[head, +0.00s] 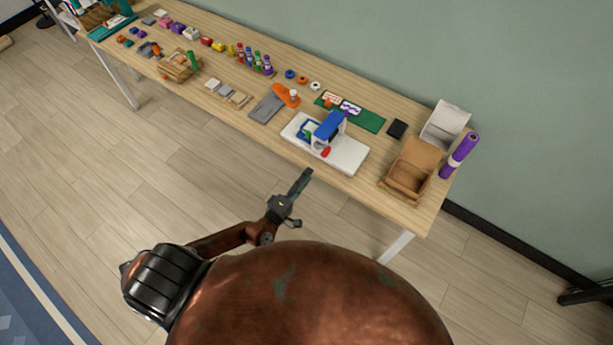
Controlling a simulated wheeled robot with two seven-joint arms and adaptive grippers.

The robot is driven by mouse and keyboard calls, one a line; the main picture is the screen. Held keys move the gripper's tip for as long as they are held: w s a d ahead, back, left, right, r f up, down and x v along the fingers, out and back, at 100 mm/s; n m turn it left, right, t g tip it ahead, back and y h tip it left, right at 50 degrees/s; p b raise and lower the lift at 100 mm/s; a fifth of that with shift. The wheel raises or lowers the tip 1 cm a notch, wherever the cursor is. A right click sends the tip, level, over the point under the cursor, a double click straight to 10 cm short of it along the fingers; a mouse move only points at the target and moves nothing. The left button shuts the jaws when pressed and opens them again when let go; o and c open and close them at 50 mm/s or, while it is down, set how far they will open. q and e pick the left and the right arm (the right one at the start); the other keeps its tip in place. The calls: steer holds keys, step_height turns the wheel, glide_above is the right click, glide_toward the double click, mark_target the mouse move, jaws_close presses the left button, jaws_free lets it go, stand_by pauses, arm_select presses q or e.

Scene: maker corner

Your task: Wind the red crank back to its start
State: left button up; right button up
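The red crank (326,153) shows as a small red piece low on the front of a small machine with a blue top (329,126). The machine stands on a white base board (347,158) near the table's front edge. The crank's exact angle is too small to tell. My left gripper (304,174) is in front of the table edge, below and left of the crank in the picture, apart from it. No object shows in it, and its finger gap is not clear. My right gripper is not in view.
The wooden table (220,110) holds an orange tool (286,95) and grey plate (266,108) left of the board. A green mat (367,121) lies behind it. A brown open box (410,168) and purple roll (459,155) stand right. Floor in front is clear.

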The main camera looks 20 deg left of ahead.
arm_select(q)
steer(key=a+r+m+h, duration=0.1)
steer(key=a+r+m, duration=0.1)
steer(key=w+a+r+m+g+p, duration=0.1)
steer(key=a+r+m, duration=0.1)
steer(key=m, duration=0.1)
steer(key=a+r+m+g+h+p, duration=0.1)
steer(key=a+r+m, duration=0.1)
steer(key=m, duration=0.1)
steer(key=shift+w+a+h, duration=0.25)
steer(key=shift+w+h, duration=0.05)
steer(key=shift+w, duration=0.1)
steer(key=c, duration=0.8)
steer(key=shift+w+a+r+m+p, duration=0.2)
steer(key=shift+a+m+p, duration=0.1)
steer(key=shift+m, duration=0.2)
jaws_close()
steer(key=w+d+f+p, duration=0.1)
steer(key=w+d+f, duration=0.3)
steer(key=w+d, duration=0.2)
steer(key=x, duration=0.2)
steer(key=shift+w+a+p, duration=0.15)
steer(key=shift+w+p, duration=0.2)
steer(key=shift+w, duration=0.05)
steer(key=shift+f, duration=0.15)
